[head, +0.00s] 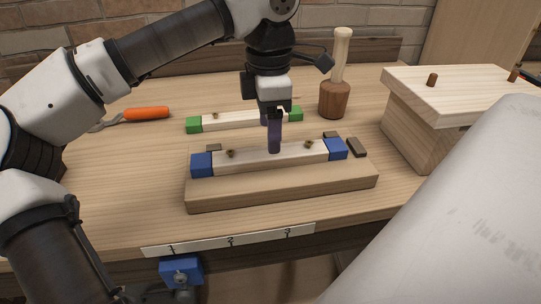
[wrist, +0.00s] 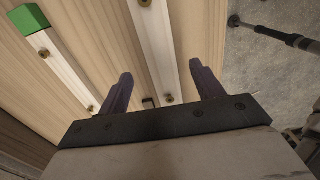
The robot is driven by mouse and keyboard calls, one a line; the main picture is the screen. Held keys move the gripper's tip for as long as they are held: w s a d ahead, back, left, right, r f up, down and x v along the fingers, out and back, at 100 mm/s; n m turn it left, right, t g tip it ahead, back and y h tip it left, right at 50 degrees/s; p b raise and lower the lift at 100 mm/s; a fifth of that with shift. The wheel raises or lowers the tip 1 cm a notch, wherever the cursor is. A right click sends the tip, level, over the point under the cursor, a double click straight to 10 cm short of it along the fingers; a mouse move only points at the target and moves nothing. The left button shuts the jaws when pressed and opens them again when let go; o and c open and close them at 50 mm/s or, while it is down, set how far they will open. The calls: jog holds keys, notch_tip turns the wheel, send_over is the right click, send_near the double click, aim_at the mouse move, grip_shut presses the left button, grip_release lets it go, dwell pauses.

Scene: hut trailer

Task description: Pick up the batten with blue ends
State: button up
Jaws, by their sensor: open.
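The batten with blue ends (head: 302,153) lies on a thick wooden board (head: 285,188), with a blue block at each end and brass-coloured knobs along its top. My gripper (head: 269,138) points down over the batten's middle, with its purple fingers open. In the head view the near finger hides part of the batten. In the wrist view the pale batten (wrist: 152,45) runs between the two spread fingers (wrist: 160,80), with a gap on each side; its blue ends are not seen there.
A batten with green ends (head: 245,118) lies just behind; it also shows in the wrist view (wrist: 68,68). A mallet (head: 334,98) stands behind right, beside a large wooden block (head: 425,120). An orange-handled tool (head: 146,113) lies at left. A numbered strip (head: 230,240) runs along the front edge.

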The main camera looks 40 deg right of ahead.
notch_tip(320, 180, down, 5)
jog(key=shift+s+r, duration=0.1)
jog(key=shift+r, duration=0.05)
jog(key=c, duration=1.2)
jog(key=shift+o, duration=0.2)
notch_tip(320, 180, up, 28)
jog(key=p, duration=1.1)
